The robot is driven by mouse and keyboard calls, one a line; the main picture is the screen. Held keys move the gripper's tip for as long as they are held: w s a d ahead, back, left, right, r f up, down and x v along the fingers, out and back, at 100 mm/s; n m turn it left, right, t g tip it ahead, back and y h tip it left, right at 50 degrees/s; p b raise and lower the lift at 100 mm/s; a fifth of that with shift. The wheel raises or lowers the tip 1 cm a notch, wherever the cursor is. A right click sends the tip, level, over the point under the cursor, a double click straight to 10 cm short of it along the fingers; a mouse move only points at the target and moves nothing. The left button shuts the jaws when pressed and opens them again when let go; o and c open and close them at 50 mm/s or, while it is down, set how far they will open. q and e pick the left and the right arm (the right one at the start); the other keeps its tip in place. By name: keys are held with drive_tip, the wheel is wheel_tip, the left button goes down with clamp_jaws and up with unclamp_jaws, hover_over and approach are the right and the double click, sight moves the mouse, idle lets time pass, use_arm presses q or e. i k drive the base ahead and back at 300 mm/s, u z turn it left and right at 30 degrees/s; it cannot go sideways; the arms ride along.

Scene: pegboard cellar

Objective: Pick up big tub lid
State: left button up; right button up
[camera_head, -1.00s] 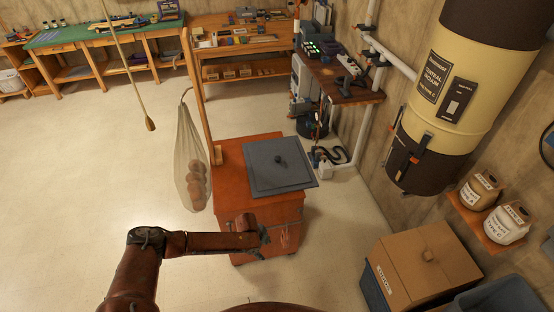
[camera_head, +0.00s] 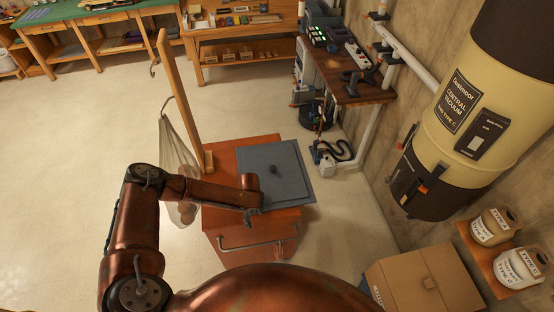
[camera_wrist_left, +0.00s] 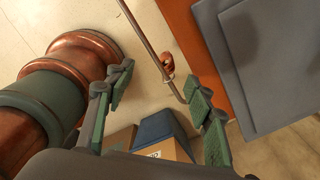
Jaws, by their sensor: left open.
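My right gripper is not in view.
A metal rail handle (camera_head: 250,244) runs along the cabinet's front. A wooden post (camera_head: 180,100) with a hanging net sack (camera_head: 178,150) stands at its left. A cardboard box (camera_head: 425,275) is at lower right. Open floor (camera_head: 90,130) lies to the left.

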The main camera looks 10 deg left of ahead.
sight(279, 167)
drive_tip(key=i, duration=1.1)
